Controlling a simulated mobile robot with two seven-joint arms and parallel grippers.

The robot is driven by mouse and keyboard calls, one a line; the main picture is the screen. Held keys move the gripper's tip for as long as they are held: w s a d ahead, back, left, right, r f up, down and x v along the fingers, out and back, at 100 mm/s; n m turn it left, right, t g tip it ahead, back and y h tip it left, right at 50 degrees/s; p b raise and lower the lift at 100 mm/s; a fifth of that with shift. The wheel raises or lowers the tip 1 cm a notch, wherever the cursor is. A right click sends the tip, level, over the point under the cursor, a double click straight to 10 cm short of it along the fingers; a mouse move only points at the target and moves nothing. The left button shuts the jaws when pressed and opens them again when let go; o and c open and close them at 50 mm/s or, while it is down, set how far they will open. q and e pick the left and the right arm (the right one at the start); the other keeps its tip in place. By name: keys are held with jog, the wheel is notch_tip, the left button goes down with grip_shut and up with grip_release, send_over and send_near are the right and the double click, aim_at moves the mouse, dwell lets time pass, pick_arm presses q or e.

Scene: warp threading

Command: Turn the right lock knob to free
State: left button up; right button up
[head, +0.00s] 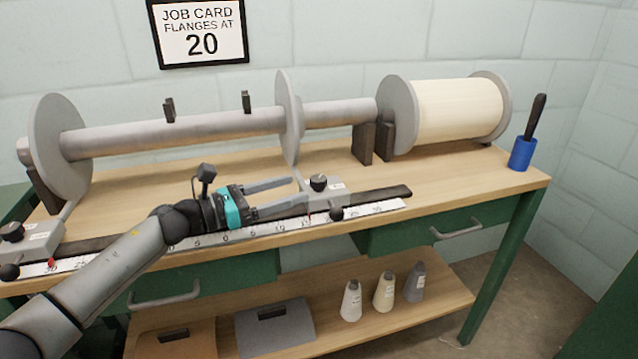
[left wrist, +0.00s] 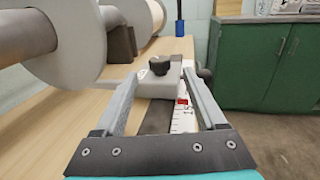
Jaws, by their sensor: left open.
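The right lock knob (head: 318,182) is a small black knob on top of the grey right carriage (head: 334,194), which rides on the ruled scale rail. My left gripper (head: 302,194) is open, its two fingers reaching toward the carriage from the left. In the left wrist view the knob (left wrist: 159,66) stands ahead, between and slightly beyond the fingertips (left wrist: 160,77). I see no contact with the knob. The right flange (head: 289,118) rises behind the carriage. My right gripper is not in view.
The left carriage (head: 22,245) sits at the rail's left end. A wound roll (head: 458,108) and a blue cup (head: 522,153) with a black-handled tool stand at the right of the bench. The bench's right front is clear.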

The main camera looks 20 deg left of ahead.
aim_at(311, 183)
pick_arm(q)
jog(key=b+x, duration=0.1)
jog(key=x, duration=0.5)
jog(key=shift+f, duration=0.1)
jog(key=shift+w+d, duration=0.4)
jog(key=shift+w, duration=0.05)
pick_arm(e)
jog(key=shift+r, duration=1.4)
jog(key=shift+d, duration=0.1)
pick_arm(q)
grip_shut()
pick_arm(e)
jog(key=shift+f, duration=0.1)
